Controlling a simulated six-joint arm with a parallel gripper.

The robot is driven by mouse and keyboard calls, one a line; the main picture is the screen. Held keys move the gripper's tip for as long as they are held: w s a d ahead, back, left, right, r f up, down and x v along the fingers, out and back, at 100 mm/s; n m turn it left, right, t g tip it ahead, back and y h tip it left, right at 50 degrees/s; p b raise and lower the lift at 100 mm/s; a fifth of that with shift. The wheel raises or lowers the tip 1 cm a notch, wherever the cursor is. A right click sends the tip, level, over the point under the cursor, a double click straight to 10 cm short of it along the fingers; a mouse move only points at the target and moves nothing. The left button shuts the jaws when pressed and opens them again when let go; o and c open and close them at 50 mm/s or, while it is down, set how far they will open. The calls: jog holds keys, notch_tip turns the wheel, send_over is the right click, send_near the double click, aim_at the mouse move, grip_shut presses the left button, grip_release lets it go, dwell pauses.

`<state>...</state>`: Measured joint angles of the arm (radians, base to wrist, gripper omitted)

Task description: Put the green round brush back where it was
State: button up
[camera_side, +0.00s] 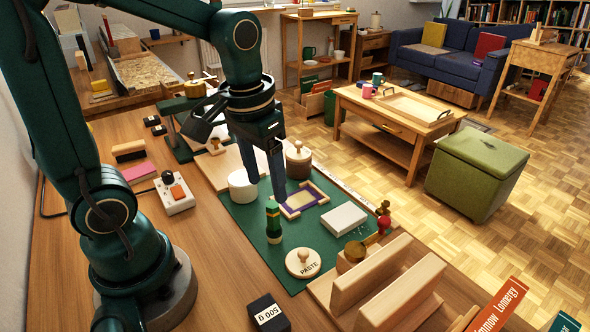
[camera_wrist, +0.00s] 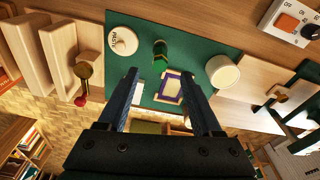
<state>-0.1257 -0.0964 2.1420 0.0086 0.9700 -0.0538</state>
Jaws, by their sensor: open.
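The green round brush (camera_side: 273,222) stands upright on the dark green mat (camera_side: 240,228), with a green upper part and a darker band below. It also shows in the wrist view (camera_wrist: 160,52), ahead of the fingertips and roughly between their lines. My gripper (camera_side: 266,192) is open, pointing down above the mat, with its fingertips a little above the brush and apart from it. In the wrist view my gripper (camera_wrist: 160,74) has nothing between its two fingers.
Near the brush are a round wooden PASTE lid (camera_side: 303,264), a white pot (camera_side: 243,187), a purple-edged wooden frame (camera_side: 304,201) and a white block (camera_side: 344,218).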

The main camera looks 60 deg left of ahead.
jog(key=s+d+r+m+t, duration=0.2)
jog(key=s+d+r+t, duration=0.1)
jog(key=s+t, duration=0.1)
jog(key=shift+s+r, duration=0.2)
jog(key=shift+s, duration=0.6)
